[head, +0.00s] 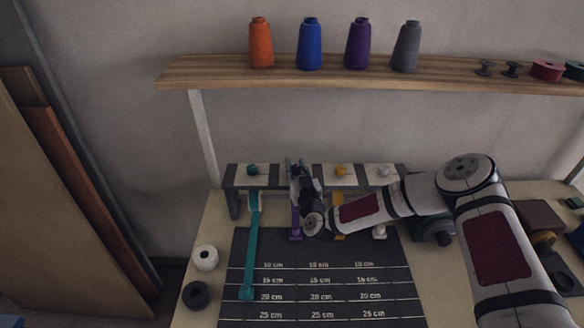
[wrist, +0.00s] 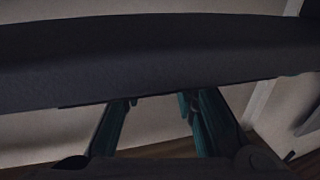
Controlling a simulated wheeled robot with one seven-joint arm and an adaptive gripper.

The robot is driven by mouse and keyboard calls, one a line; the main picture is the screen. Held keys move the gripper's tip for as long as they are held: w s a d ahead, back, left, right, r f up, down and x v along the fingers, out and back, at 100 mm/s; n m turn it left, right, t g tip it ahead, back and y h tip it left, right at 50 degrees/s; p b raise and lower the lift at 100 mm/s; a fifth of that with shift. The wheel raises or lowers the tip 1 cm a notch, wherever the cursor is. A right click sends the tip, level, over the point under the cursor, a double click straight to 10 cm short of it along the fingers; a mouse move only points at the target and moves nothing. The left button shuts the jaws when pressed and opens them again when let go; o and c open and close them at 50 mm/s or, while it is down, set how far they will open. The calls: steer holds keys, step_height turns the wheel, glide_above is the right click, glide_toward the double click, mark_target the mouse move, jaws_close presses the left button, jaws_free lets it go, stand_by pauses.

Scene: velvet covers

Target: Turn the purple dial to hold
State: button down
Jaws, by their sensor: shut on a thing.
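A panel (head: 313,181) with a row of dials stands at the back of the table. My gripper (head: 295,166) is at the second dial position from the left, above the purple ribbon (head: 296,222). It is shut on the purple dial, which it hides, so the dial's setting cannot be read. In the wrist view my gripper's fingers (wrist: 160,110) reach up to a dark band (wrist: 160,55) that covers their tips. The purple ribbon hangs short, its lower end near the mat's top.
Teal (head: 252,170), yellow (head: 340,170) and pale grey (head: 384,171) dials flank my gripper. A long teal ribbon (head: 251,240) lies over the dark measuring mat (head: 320,250). White (head: 205,257) and black (head: 196,295) rolls lie left. A shelf (head: 210,72) with thread cones is above.

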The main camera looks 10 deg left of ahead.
steer(key=h, duration=0.1)
steer(key=m, duration=0.1)
steer(key=t+h+p, duration=0.1)
steer(key=shift+s+a+r+m+h, duration=0.25)
steer(key=shift+m+h, duration=0.05)
steer(key=shift+m, duration=0.1)
steer(key=m+h, duration=0.1)
steer(key=h, duration=0.1)
steer(key=m+t+h, duration=0.1)
steer(key=h, duration=0.1)
steer(key=shift+w+f+m, duration=0.1)
steer(key=shift+w+m, duration=0.1)
steer(key=shift+m, duration=0.2)
steer(key=m+h, duration=0.3)
steer(key=h, duration=0.2)
steer(key=shift+w+d+h, duration=0.1)
steer(key=shift+h, duration=0.2)
steer(key=shift+d+f+m+g+h+b, duration=0.1)
steer(key=shift+m+g+h+b, duration=0.45)
steer(key=shift+m+h, duration=0.95)
steer(key=shift+h, duration=0.5)
steer(key=c, duration=1.2)
jaws_free()
steer(key=shift+c, duration=0.2)
